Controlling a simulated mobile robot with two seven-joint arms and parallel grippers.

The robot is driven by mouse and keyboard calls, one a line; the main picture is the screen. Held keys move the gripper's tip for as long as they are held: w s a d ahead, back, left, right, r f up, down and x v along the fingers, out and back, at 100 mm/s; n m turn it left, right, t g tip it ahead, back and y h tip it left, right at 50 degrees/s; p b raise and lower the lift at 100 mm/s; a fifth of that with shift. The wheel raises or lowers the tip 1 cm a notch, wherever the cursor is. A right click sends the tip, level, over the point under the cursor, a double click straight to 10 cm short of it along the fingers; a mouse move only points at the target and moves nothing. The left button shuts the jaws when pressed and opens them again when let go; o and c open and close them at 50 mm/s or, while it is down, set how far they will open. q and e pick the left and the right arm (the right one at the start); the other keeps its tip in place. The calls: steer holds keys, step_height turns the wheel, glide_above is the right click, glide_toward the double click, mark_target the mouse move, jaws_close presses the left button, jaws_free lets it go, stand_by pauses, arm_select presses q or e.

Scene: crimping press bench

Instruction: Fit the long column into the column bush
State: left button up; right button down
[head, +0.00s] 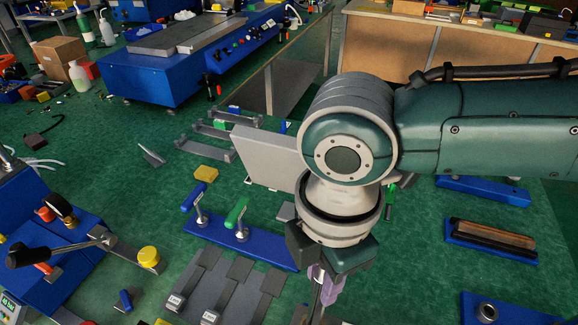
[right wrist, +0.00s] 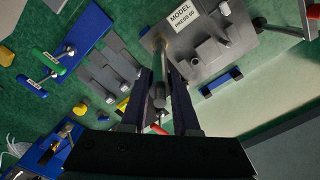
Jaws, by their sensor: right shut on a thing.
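The long column (right wrist: 159,92) is a thin grey rod in the right wrist view. My right gripper (right wrist: 160,72) is shut on it, with a dark finger on each side. I cannot make out the column bush for certain. In the head view my right gripper (head: 322,290) points down near the bottom edge, and my wrist hides much of the area behind it. My left gripper is not in view.
A blue stand (head: 245,243) holds a blue and a green handle, beside grey slotted plates (head: 225,285). A yellow block (head: 206,174) lies behind. A lever press (head: 60,250) stands at left. Blue holders (head: 490,240) lie at right. Green surface between is partly free.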

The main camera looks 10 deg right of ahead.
steer(key=c, duration=0.6)
jaws_free()
step_height(320, 180, up, 10)
